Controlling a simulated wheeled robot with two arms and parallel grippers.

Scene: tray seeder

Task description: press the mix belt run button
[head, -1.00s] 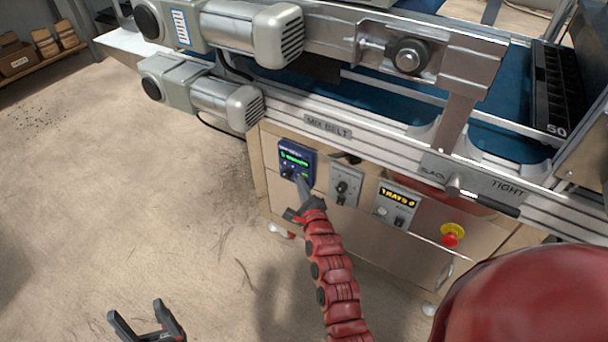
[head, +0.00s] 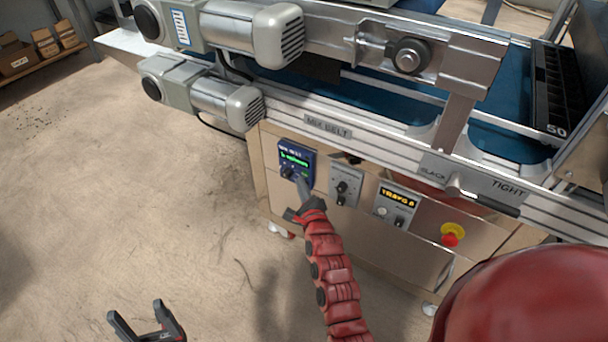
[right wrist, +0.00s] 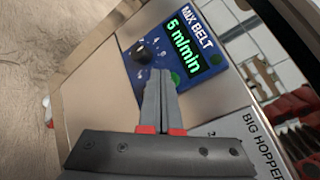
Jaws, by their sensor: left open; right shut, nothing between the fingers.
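The mix belt control box (head: 283,154) is a small blue panel on the cabinet front. In the right wrist view the panel (right wrist: 205,72) reads "MIX BELT" with "5 m/min" in green on its display (right wrist: 183,45). A black knob (right wrist: 142,53) sits below the display, and a green button (right wrist: 176,78) shows partly behind my fingertips. My right gripper (head: 300,180) is shut and empty, its tips at the lower part of the panel; I cannot tell whether they touch the button. It also fills the lower right wrist view (right wrist: 160,74). My left gripper (head: 139,312) is open and empty over the floor.
To the right on the cabinet are a grey knob panel (head: 346,183), a tray counter panel (head: 397,204) and a red emergency stop (head: 450,239). The belt frame (head: 330,132) with motors (head: 228,103) overhangs the panels.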

